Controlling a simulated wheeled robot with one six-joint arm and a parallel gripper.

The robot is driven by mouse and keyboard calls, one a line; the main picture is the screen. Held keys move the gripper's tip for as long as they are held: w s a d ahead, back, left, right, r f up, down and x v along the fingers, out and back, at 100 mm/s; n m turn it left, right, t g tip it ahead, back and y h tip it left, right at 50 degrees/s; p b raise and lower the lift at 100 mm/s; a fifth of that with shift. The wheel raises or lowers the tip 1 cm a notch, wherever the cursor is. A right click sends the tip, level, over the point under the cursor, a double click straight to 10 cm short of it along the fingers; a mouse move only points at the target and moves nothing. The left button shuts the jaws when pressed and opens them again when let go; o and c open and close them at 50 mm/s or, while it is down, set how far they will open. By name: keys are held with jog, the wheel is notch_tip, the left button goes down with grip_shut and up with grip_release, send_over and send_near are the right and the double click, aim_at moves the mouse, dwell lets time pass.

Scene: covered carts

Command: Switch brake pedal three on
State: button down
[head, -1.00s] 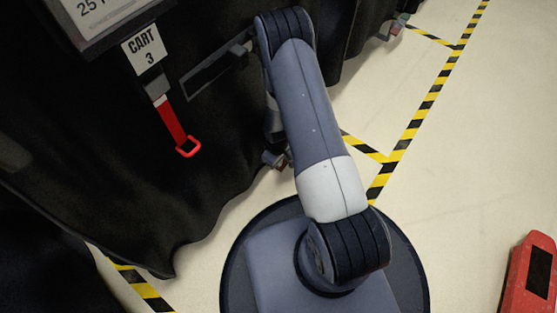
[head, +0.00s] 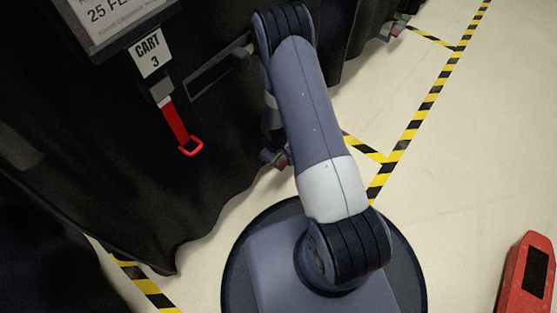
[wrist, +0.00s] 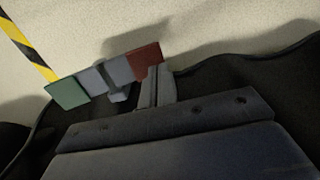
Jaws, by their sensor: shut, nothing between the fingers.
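Brake pedal three (wrist: 108,76) shows in the wrist view as a tilted bar with a green left end, a grey middle and a red right end. It sticks out from under the black cover near the floor. In the head view a small part of the pedal (head: 273,157) shows beside my arm. My gripper (wrist: 156,76) is shut and empty, its fingertips overlapping the lower edge of the pedal's red end in the wrist view. I cannot tell whether they touch it. My gripper's fingers are hidden in the head view.
The black-covered cart carries a "CART 3" label (head: 150,53) and a hanging red strap (head: 177,125). Another pedal (head: 398,27) shows further back. Yellow-black tape (head: 412,125) marks the pale floor. A red object (head: 528,275) stands at lower right. The floor on the right is mostly clear.

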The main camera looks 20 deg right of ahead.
notch_tip(320, 180, up, 11)
jog(key=s+a+p, duration=0.1)
jog(key=a+p, duration=0.1)
jog(key=p, duration=0.2)
jog(key=shift+s, duration=0.25)
jog(key=d+f+b, duration=0.1)
jog(key=f+b, duration=0.1)
jog(key=f, duration=0.2)
jog(key=w+f+b, duration=0.1)
jog(key=f+b, duration=0.1)
jog(key=f, duration=0.3)
jog(key=w+d+f+b, duration=0.1)
jog(key=f+b, duration=0.1)
jog(key=f, duration=0.2)
jog(key=shift+d+f+b, duration=0.3)
jog(key=shift+f+b, duration=0.1)
